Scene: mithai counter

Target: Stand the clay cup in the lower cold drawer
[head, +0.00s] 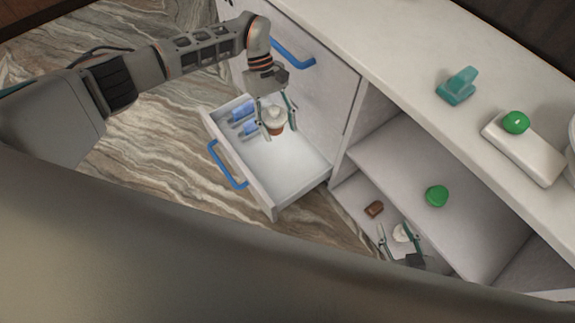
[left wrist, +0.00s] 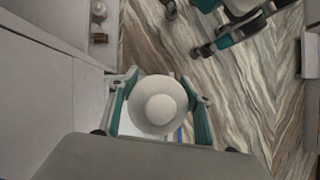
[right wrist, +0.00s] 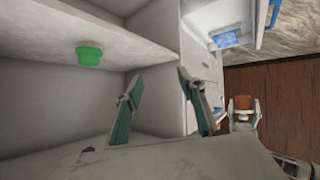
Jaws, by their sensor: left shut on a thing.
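The clay cup (head: 277,130) is brown below with a pale rounded top. My left gripper (head: 275,125) is shut on it. In the head view the cup appears over the pulled-out lower drawer (head: 264,203); its height above the drawer floor is hard to tell. In the left wrist view the pale top (left wrist: 158,106) sits between the fingers and hides the cup's body. My right gripper (head: 400,243) is low by the open shelves, its fingers spread. Its fingers (right wrist: 157,95) also show apart with nothing between them in the right wrist view.
Blue items (head: 241,110) lie at the drawer's far left; the rest of its floor is clear. An upper blue handle (head: 293,54) is on a closed front. Shelves hold a green item (head: 436,196), a brown block (head: 374,209) and a pale round item (head: 402,233).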

